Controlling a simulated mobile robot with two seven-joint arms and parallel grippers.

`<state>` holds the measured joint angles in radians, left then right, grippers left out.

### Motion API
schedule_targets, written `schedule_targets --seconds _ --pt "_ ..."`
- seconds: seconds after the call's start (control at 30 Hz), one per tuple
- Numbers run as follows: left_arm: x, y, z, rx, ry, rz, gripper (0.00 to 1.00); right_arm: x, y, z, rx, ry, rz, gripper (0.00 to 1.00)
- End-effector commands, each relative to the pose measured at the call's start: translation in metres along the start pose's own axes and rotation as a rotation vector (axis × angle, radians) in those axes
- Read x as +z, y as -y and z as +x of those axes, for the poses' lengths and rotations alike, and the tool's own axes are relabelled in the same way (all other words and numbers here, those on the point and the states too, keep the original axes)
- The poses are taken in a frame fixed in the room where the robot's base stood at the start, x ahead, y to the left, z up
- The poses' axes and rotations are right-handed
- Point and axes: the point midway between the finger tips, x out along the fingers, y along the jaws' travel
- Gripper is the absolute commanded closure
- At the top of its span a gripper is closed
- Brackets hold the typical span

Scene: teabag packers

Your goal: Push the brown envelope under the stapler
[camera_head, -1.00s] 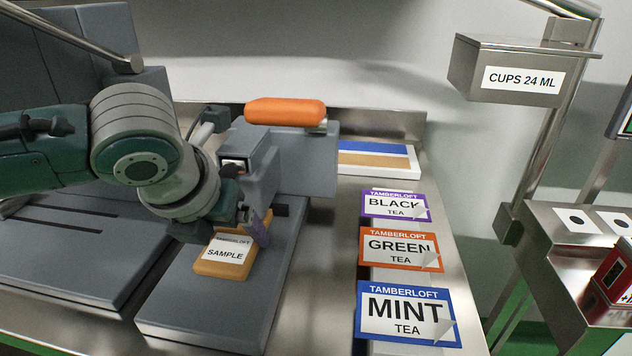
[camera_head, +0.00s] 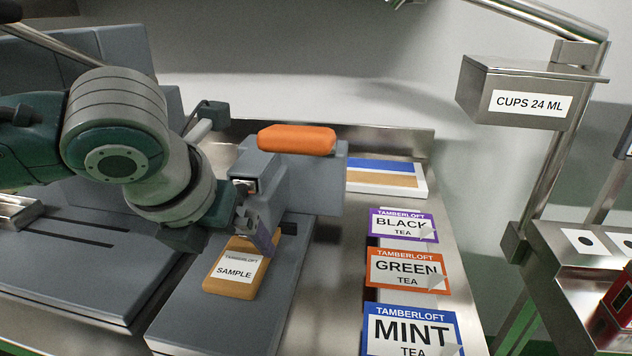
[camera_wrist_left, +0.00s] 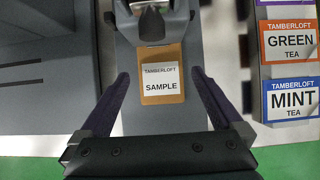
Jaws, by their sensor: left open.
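The brown envelope (camera_head: 229,286), with a white TAMBERLOFT SAMPLE label, lies flat on the grey base of the stapler (camera_head: 318,175), which has an orange handle (camera_head: 297,140). In the left wrist view the envelope (camera_wrist_left: 161,97) lies straight ahead, its far edge close to the stapler head (camera_wrist_left: 152,27). My left gripper (camera_head: 268,243) is over the envelope's far right part in the head view. In the wrist view the left gripper (camera_wrist_left: 166,88) is open, one finger on each side of the envelope, with gaps between. My right gripper is not in view.
Black (camera_head: 403,224), green (camera_head: 408,270) and mint (camera_head: 411,330) tea packs stand in a row right of the stapler. A blue, white and tan box (camera_head: 385,178) lies behind them. A metal box labelled CUPS 24 ML (camera_head: 527,97) is at the upper right.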

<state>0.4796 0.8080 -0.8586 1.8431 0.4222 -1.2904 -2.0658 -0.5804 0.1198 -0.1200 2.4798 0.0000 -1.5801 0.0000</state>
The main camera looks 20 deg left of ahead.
Motion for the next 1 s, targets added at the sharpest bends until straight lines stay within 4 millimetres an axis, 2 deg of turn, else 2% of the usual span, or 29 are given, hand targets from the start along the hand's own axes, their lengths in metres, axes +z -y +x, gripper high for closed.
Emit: schedule_targets --seconds 0.03,0.1,0.33,0.9,1.0 --pt "0.001 0.0 -0.013 -0.001 0.001 0.003 0.0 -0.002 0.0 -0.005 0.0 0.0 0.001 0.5" --pt "0.001 0.0 -0.026 -0.001 0.002 0.002 0.0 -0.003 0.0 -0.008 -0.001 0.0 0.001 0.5" --pt "0.0 0.0 -0.054 0.0 0.0 0.001 0.0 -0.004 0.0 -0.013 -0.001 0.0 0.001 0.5" --pt "-0.001 0.0 -0.058 0.0 -0.001 -0.002 0.0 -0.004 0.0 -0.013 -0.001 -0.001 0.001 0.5" --pt "-0.006 0.008 -0.061 -0.019 -0.011 -0.053 0.0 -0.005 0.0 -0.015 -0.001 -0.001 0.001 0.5"
